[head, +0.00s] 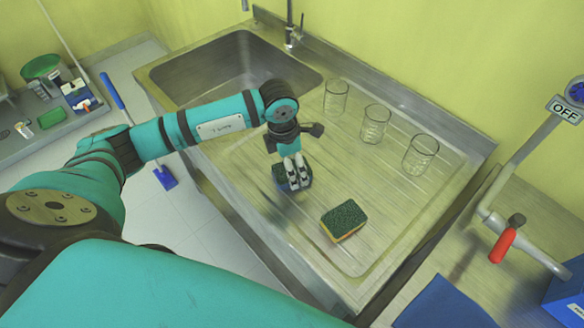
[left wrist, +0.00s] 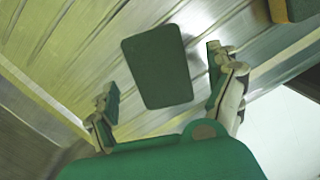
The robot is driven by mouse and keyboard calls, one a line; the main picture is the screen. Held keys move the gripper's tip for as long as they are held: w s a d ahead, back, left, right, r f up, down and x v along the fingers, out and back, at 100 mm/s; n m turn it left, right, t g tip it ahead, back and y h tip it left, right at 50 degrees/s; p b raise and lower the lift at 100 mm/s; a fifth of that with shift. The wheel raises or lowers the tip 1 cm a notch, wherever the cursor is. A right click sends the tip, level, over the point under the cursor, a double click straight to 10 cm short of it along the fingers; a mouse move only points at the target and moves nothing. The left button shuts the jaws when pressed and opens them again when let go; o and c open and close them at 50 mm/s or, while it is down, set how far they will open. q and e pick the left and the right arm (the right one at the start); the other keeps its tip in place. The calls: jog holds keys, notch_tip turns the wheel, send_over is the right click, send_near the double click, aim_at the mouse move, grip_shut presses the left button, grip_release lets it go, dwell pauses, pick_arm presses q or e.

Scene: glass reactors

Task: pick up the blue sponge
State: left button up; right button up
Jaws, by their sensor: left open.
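The blue sponge (head: 279,173), dark blue with a dark top, lies on the ribbed steel drainboard (head: 345,165), partly hidden behind my left gripper (head: 297,182). In the left wrist view the sponge (left wrist: 157,67) shows as a dark greenish slab. My left gripper (left wrist: 165,92) is open above it there, pointing down, with one finger to each side of the sponge and gaps between. I cannot tell how high the fingertips are over the board. My right gripper is not in view.
A green and orange sponge (head: 343,221) lies nearby on the drainboard; its corner (left wrist: 290,10) shows in the left wrist view. Several clear glasses (head: 376,124) stand behind. The sink basin (head: 235,70) is at the back left. A red-handled valve (head: 503,245) is at right.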

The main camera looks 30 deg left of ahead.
pick_arm(q)
jog(key=shift+f, duration=1.3)
jog(key=c, duration=0.9)
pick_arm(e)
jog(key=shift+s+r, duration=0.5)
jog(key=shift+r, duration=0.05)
pick_arm(q)
jog(key=shift+w, duration=0.1)
jog(key=shift+r, duration=0.5)
notch_tip(320, 180, up, 2)
jog(key=shift+r+b, duration=0.1)
jog(key=shift+b, duration=0.8)
jog(key=s+d+b, duration=0.1)
jog(key=s+d, duration=0.1)
jog(key=s, duration=0.2)
jog(key=s+d+r+b, duration=0.1)
jog(key=s+d+b, duration=0.1)
jog(key=s, duration=0.3)
jog(key=s+d+b, duration=0.1)
jog(key=s+d, duration=0.1)
jog(key=s, duration=0.2)
jog(key=shift+s+d+r+b, duration=0.2)
jog(key=shift+d+r+b, duration=0.1)
jog(key=shift+b, duration=0.05)
jog(key=shift+s+d+r, duration=0.15)
jog(key=shift+s+d, duration=0.05)
jog(key=shift+s, duration=0.4)
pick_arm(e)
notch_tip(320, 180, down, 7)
